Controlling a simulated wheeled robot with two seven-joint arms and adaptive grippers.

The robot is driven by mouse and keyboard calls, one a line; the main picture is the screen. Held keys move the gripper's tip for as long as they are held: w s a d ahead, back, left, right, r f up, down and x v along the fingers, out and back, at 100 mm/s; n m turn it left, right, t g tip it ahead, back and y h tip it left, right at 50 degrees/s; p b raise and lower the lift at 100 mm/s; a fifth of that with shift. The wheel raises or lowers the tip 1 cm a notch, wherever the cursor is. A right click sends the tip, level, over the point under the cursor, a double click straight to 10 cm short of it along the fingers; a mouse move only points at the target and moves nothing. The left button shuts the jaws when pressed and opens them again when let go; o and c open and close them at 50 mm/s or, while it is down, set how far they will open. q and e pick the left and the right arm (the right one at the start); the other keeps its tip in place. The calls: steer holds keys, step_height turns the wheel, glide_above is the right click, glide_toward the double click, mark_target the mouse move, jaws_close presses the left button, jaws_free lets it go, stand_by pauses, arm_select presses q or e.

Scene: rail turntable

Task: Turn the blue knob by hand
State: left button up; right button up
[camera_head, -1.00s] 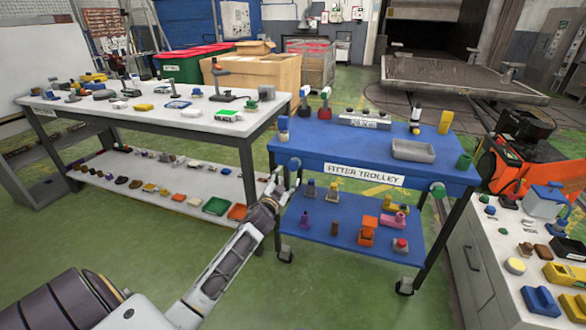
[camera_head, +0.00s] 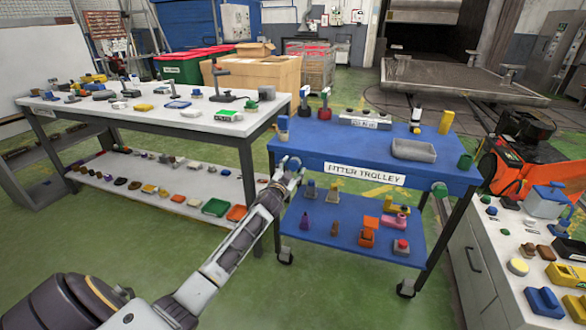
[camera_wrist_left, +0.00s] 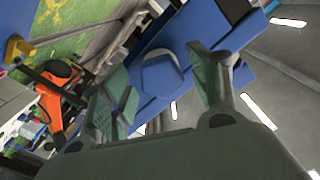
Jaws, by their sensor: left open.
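A blue knob (camera_wrist_left: 160,77) with a faceted round face shows in the left wrist view, in front of a blue panel. My left gripper (camera_wrist_left: 160,65) is open, with one green-padded finger on each side of the knob in that view. I cannot tell whether the fingers touch it. In the head view my left gripper (camera_head: 289,167) is at the left front corner of the blue fitter trolley (camera_head: 320,150). The knob is not clearly visible there, where the gripper covers the corner. My right gripper is not in view.
The trolley top carries a grey tray (camera_head: 413,150) and several small items; its lower shelf (camera_head: 330,228) holds more. A white bench (camera_head: 160,115) stands to the left. A grey cabinet (camera_head: 475,265) is at the right. Green floor is free in front of the trolley.

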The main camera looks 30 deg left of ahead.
arm_select(q)
steer(key=shift+w+a, duration=0.15)
steer(key=shift+w, duration=0.45)
steer(key=shift+w+a, duration=0.15)
steer(key=shift+w, duration=0.3)
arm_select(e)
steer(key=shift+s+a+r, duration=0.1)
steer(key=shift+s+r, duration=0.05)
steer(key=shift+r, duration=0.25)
arm_select(q)
steer(key=c, duration=0.7)
steer(key=shift+c, duration=0.9)
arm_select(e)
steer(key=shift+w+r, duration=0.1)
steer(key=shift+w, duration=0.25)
arm_select(q)
steer(key=shift+m, duration=0.3)
